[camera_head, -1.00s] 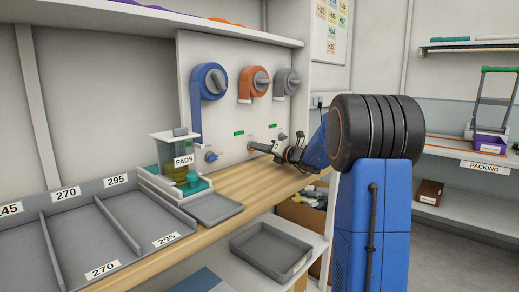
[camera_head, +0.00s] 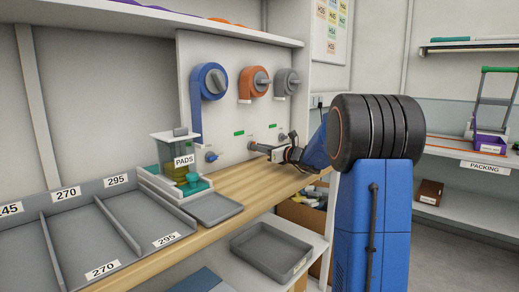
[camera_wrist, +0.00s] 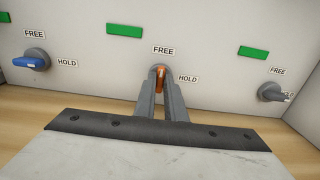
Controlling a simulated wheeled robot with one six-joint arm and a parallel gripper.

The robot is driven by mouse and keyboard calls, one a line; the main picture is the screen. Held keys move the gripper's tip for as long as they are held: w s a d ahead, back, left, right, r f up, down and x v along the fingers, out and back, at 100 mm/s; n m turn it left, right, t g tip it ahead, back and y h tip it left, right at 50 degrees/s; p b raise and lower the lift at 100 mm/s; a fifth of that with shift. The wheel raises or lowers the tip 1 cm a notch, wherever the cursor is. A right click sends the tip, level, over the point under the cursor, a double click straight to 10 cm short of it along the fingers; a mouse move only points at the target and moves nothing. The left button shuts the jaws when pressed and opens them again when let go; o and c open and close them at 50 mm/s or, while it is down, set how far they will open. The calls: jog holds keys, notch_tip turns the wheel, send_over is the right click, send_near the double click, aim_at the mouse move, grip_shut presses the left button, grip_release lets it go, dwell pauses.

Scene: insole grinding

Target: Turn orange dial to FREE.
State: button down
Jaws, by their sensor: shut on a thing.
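The orange dial (camera_wrist: 160,78) is on the white panel in the wrist view, between my fingertips. Its visible grip looks roughly upright, in line with the FREE label (camera_wrist: 163,50) above it. The HOLD label (camera_wrist: 188,78) is to its right. My gripper (camera_wrist: 161,84) is shut on the dial, with one finger on each side, and the fingers hide part of it. In the head view my gripper (camera_head: 254,147) reaches the panel above the wooden bench; the dial is too small to make out there.
A blue dial (camera_wrist: 30,62) is to the left and a grey dial (camera_wrist: 271,92) to the right on the same panel. Green plates (camera_wrist: 124,30) sit above the labels. The wooden bench (camera_head: 240,184) runs below, with a pads dispenser (camera_head: 172,150) at left.

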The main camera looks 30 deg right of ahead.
dwell(0.4)
jog(key=c, duration=1.8)
grip_release()
jog(key=shift+s, duration=0.1)
jog(key=v, duration=1.7)
jog(key=shift+s+d, duration=0.1)
jog(key=shift+s, duration=0.1)
